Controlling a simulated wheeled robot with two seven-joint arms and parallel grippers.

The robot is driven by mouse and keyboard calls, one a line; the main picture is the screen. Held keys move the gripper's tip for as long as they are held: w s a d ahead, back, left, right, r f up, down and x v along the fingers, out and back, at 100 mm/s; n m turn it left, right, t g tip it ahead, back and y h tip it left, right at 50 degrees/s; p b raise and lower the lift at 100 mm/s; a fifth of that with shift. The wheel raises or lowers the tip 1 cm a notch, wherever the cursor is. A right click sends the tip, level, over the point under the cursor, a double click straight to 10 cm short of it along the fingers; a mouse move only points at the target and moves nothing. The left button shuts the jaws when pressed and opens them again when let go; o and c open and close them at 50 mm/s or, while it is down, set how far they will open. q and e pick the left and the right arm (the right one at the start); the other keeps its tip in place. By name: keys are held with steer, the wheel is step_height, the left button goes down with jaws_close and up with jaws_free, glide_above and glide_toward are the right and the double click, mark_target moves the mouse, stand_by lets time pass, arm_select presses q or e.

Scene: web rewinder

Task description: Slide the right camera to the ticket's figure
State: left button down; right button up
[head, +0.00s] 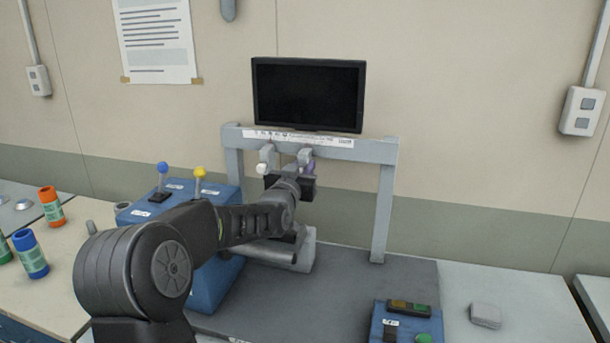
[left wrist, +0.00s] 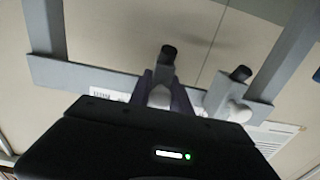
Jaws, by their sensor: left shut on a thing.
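The right camera (head: 305,157) hangs from the grey gantry's rail (head: 232,137), below a white scale strip (head: 290,138) whose marks are too small to read. My left gripper (head: 300,184) reaches up to it and is shut on its pale knob. In the left wrist view, the gripper's fingers (left wrist: 160,98) close around that knob, under the right camera's dark lens end (left wrist: 168,53). The left camera (head: 267,155), with a free white knob (head: 262,168), hangs close beside it. It also shows in the left wrist view (left wrist: 222,95). My right gripper is out of view.
A black monitor (head: 308,95) stands above the rail. A blue box with blue and yellow levers (head: 140,212) is at left, near my arm. A button box (head: 378,325) is at front right. A printed sheet (head: 155,40), unreadable here, hangs on the wall.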

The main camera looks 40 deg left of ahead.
arm_select(q)
steer(key=shift+a, duration=0.1)
steer(key=c, duration=1.3)
jaws_free()
steer(key=shift+s, duration=0.1)
steer(key=b+v, duration=0.2)
steer(key=v, duration=0.5)
steer(key=shift+s, duration=0.3)
steer(key=shift+r, duration=0.15)
